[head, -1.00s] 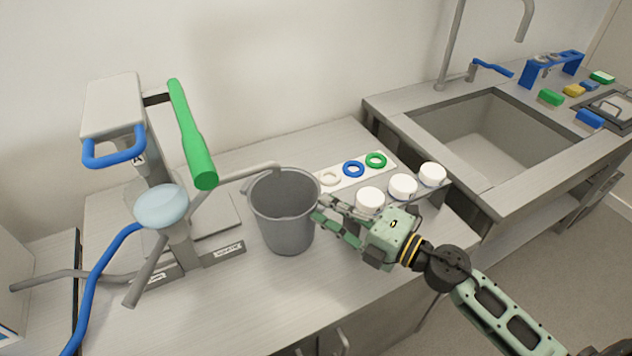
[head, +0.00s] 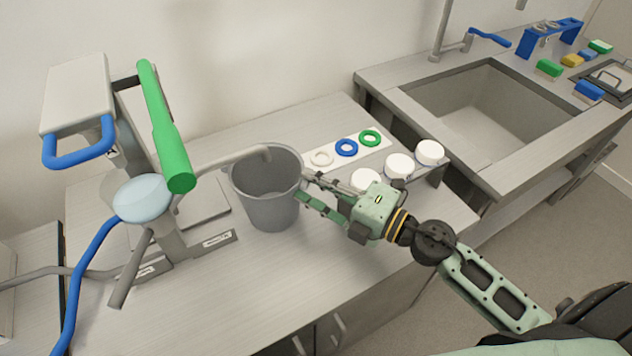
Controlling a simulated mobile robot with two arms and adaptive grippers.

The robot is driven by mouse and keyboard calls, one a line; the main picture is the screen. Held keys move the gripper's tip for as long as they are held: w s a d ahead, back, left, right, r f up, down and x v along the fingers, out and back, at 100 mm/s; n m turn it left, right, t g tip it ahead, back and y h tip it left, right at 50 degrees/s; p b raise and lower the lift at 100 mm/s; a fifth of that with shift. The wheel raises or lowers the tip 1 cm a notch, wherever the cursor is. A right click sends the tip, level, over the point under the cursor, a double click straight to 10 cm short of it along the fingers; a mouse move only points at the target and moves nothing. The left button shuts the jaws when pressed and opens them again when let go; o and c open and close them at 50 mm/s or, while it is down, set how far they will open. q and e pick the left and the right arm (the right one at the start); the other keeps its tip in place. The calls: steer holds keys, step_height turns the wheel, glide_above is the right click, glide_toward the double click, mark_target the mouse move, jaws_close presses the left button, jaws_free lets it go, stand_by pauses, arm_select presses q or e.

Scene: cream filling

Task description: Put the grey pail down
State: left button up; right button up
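The grey pail (head: 268,207) stands upright on the metal counter, at the middle left of the head view. Its mouth is under the end of a grey pipe (head: 238,157) from the machine. My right gripper (head: 300,187) is at the pail's right side, just below the rim. Its two fingers are spread apart, with the lower finger overlapping the pail's wall in the picture. Whether a fingertip touches the pail cannot be told. My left gripper is not in view.
The machine (head: 75,97) with a green handle (head: 165,130) and blue hose (head: 78,275) stands left of the pail. White, blue and green rings (head: 346,148) lie behind the gripper, with white-lidded jars (head: 398,165) nearby. A sink (head: 480,110) is at right. The counter front is clear.

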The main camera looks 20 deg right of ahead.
steer(key=shift+o, duration=0.4)
steer(key=shift+d, duration=0.1)
arm_select(q)
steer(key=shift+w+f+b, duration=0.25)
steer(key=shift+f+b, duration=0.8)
steer(key=shift+b, duration=0.05)
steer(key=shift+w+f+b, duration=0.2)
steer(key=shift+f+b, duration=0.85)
arm_select(e)
steer(key=v, duration=1.2)
steer(key=shift+r, duration=0.25)
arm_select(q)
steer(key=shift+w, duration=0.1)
